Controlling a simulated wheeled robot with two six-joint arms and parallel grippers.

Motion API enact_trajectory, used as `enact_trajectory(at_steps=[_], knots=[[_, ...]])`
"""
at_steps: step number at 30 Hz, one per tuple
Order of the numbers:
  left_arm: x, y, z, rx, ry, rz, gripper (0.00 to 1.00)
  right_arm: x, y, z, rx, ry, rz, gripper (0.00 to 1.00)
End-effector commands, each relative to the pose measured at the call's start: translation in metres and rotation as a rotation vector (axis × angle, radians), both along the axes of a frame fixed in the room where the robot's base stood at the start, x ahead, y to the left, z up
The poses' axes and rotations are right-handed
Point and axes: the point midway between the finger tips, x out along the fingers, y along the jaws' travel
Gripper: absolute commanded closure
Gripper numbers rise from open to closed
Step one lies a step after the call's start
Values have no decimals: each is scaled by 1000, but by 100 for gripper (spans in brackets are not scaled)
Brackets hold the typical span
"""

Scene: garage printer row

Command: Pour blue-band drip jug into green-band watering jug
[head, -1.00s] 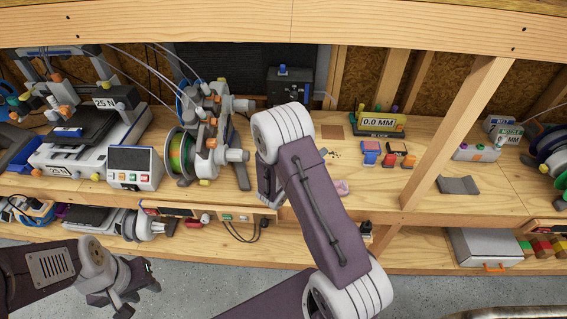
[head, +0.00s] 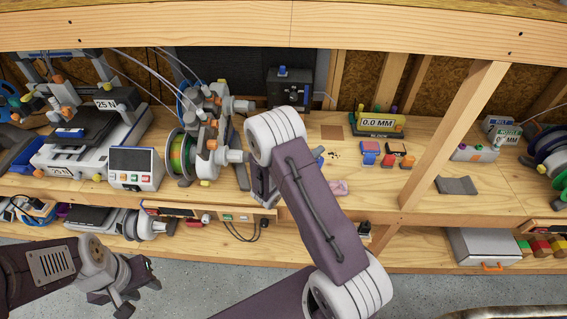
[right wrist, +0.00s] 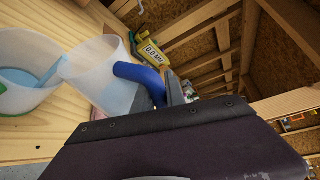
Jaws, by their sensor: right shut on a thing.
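In the right wrist view, the blue-band drip jug (right wrist: 92,73) is a translucent cup with a thick blue handle (right wrist: 142,80). My right gripper (right wrist: 170,90) is shut on that handle. The jug is tilted, its mouth over the green-band watering jug (right wrist: 22,98), a wider translucent vessel with a bit of green at its left edge. A pale blue stream (right wrist: 50,73) runs from the tilted lip into it, and pale blue liquid shows inside. In the head view my right arm hides both jugs, apart from a small blue patch beside the wrist. My left gripper (head: 132,293) is open and empty, low at the left.
A filament spool stand (head: 207,130) and a control box (head: 135,168) stand left of my right arm. A pink block (head: 338,187) lies just right of it. A slanted wooden post (head: 455,135) rises farther right.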

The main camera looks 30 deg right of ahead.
Motion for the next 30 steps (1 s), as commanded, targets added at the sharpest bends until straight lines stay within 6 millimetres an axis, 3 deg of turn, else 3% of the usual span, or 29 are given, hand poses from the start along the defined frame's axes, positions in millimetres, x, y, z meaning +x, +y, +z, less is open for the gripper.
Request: enact_trajectory(at_steps=[30], knots=[[0,0,9,0,0,0,64,6,6,8,-53,52,-1,100]])
